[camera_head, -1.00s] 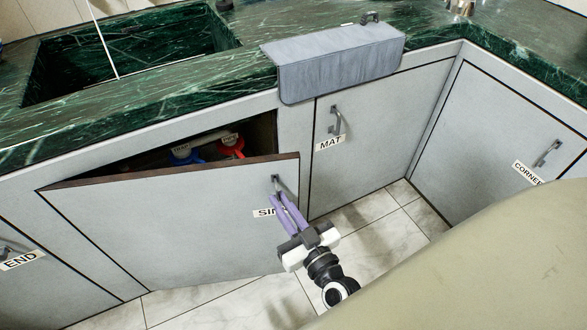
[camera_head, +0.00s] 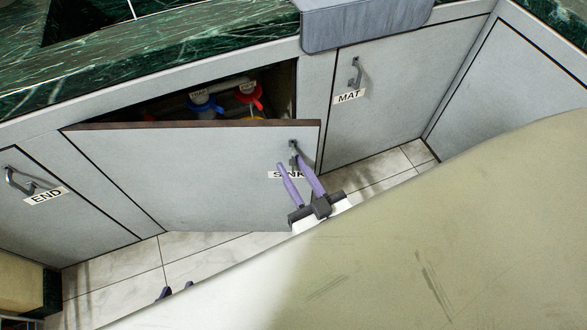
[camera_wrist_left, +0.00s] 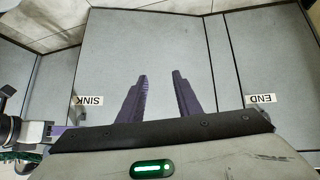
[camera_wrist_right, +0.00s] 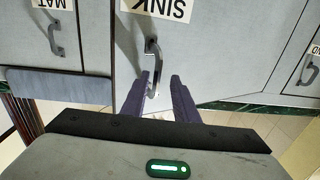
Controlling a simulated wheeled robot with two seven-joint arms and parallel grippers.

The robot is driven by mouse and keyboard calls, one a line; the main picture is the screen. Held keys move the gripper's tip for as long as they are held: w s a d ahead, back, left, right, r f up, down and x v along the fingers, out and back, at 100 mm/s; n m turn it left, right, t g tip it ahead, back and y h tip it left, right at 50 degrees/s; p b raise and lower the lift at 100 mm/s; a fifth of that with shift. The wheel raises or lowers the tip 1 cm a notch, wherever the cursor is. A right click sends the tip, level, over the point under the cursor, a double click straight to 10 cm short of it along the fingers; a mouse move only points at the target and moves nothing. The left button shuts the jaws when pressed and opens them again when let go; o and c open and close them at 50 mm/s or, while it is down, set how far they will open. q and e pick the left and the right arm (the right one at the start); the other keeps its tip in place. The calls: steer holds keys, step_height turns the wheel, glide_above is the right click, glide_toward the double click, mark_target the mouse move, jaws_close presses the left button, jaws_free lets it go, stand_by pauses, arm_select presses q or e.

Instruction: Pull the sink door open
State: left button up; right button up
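The grey sink door (camera_head: 190,180) stands partly open, swung out from its hinge side at the left. Its handle (camera_head: 295,152) and SINK label are near the upper right corner. My right gripper (camera_head: 291,161) is at the handle with its fingers spread. In the right wrist view the handle (camera_wrist_right: 152,60) reaches down between the fingertips, apart from a firm grip. My left gripper (camera_head: 175,291) shows only as purple fingertips low in the head view. In the left wrist view (camera_wrist_left: 160,78) its fingers are spread and empty, facing the sink door (camera_wrist_left: 150,45).
The cabinet opening behind the door holds parts with red (camera_head: 249,95) and blue (camera_head: 205,104) fittings. The MAT door (camera_head: 390,100) at right and END door (camera_head: 70,205) at left are shut. Tiled floor lies below. My pale arm covers the lower right.

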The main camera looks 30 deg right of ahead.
step_height(320, 180, up, 10)
steer(key=p, duration=0.4)
